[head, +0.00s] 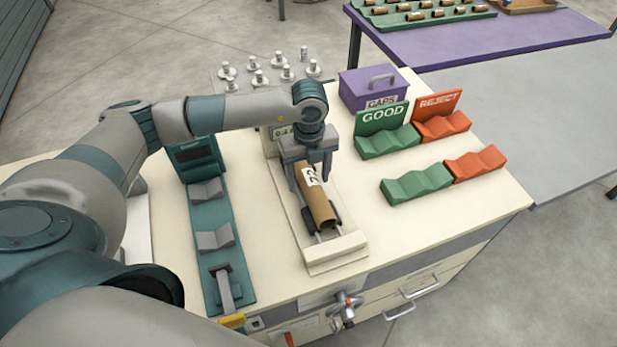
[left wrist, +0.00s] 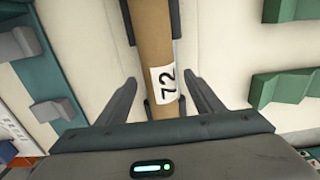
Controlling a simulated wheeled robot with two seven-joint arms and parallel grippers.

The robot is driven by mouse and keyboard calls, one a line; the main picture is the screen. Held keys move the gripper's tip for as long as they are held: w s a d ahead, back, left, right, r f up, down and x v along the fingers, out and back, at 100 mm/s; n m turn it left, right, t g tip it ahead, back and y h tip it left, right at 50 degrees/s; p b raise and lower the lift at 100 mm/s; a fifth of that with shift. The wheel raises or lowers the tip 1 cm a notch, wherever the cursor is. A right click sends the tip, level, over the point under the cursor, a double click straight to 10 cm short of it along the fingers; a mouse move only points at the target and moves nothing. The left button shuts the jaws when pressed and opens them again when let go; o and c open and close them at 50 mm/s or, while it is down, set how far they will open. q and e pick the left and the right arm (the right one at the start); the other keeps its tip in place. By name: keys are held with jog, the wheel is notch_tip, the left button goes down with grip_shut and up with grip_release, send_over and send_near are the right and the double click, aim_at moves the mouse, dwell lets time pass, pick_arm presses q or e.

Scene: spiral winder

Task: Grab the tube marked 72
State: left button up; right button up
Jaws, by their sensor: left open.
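The brown cardboard tube (head: 318,204) with a white label marked 72 lies lengthwise on a pale fixture (head: 337,248) with rails and dark supports. My left gripper (head: 309,184) is open over the far part of the tube, pointing down. In the left wrist view the tube (left wrist: 153,45) runs between the two spread fingers of my left gripper (left wrist: 165,95), with a gap on each side. The label 72 shows near the fingers. My right gripper is not in view.
Green GOOD (head: 387,142) and orange REJECT (head: 443,125) cradles stand to the right, with a purple caps box (head: 372,88) behind. A teal fixture with grey cradles (head: 213,238) lies left. Several metal plugs (head: 258,80) stand at the back. A purple table (head: 480,35) is farther away.

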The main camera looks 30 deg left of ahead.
aim_at(311, 177)
pick_arm(q)
jog(key=shift+f, duration=0.4)
jog(key=shift+c, duration=0.6)
jog(key=c, duration=1.1)
jog(key=shift+o, duration=0.2)
jog(key=shift+r, duration=0.1)
jog(key=shift+w+r+b, duration=0.1)
jog(key=shift+r+b, duration=0.55)
jog(key=shift+r, duration=0.1)
jog(key=shift+d+r+b, duration=0.25)
jog(key=shift+r+b, duration=0.5)
jog(key=shift+r, duration=0.5)
jog(key=w+d+r+b, duration=0.3)
jog(key=d+r, duration=0.4)
jog(key=d, duration=0.3)
jog(key=shift+w+d+b, duration=0.2)
jog(key=shift+d+b, duration=0.15)
jog(key=shift+b, duration=0.25)
